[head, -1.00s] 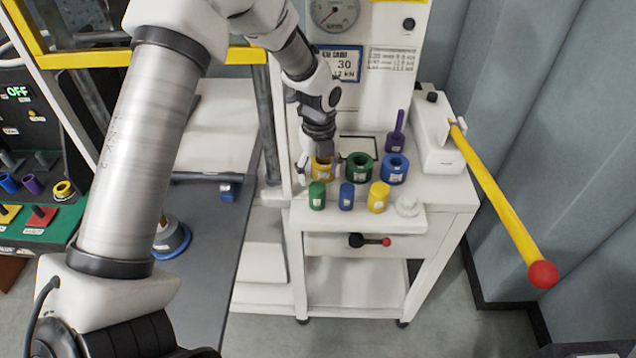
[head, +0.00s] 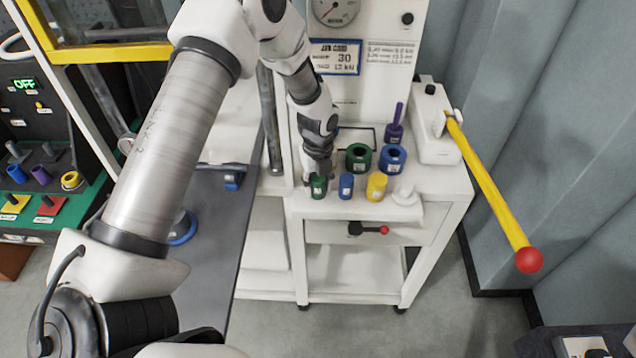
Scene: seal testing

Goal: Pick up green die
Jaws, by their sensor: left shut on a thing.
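The small green die (head: 318,187), a cylinder with a white label, stands at the left end of the front row on the white cart's top. My left gripper (head: 318,175) comes down on it from above and behind. Its fingers are shut on the die, which still appears to be at surface height; whether it touches the surface I cannot tell. A larger green ring (head: 358,158) stands behind and to the right. My right gripper is out of view.
A blue cylinder (head: 346,186), a yellow cylinder (head: 376,187) and a white knobbed piece (head: 404,194) stand to the right in the front row. A blue ring (head: 392,159) and purple tool (head: 395,124) are behind. A yellow lever (head: 488,192) juts out at right.

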